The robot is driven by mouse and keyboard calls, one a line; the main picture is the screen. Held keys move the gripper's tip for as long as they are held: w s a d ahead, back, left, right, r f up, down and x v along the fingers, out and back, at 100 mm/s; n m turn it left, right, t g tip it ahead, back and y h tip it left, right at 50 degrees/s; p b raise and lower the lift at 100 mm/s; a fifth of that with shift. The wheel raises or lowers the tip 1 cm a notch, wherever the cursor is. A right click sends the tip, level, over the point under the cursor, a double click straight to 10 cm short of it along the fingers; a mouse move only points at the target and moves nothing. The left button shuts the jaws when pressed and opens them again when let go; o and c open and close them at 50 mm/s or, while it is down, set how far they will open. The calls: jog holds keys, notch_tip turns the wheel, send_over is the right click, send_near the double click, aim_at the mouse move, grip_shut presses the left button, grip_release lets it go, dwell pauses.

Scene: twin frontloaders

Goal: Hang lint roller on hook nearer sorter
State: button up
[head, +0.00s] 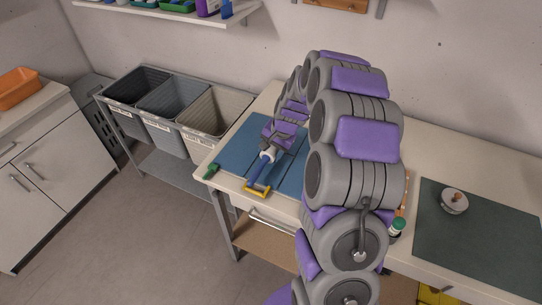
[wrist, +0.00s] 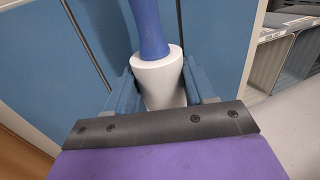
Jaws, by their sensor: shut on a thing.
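The lint roller has a white end and a blue handle (head: 261,172). My gripper (head: 268,155) is shut on its white part, over the blue mat on the worktop. In the wrist view the lint roller (wrist: 163,78) sits between the two fingers of my gripper (wrist: 164,88), with the blue handle pointing up and away. A yellow piece (head: 258,191) shows at the handle's far end; I cannot tell whether it belongs to the roller. The sorter (head: 160,129) with three bins stands left of the worktop. A wooden board (head: 345,4) on the wall is cut off at the top; no hooks show.
A green-handled tool (head: 211,172) lies at the worktop's left corner. A dark green mat (head: 480,245) with a small lidded pot (head: 454,200) is at right. A wall shelf (head: 175,17) hangs above the sorter. My arm hides the middle of the worktop.

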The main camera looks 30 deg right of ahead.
notch_tip(320, 180, down, 2)
jog(key=shift+f+b, duration=0.25)
jog(key=shift+b, duration=0.1)
jog(key=shift+r, duration=0.1)
jog(key=o, duration=0.8)
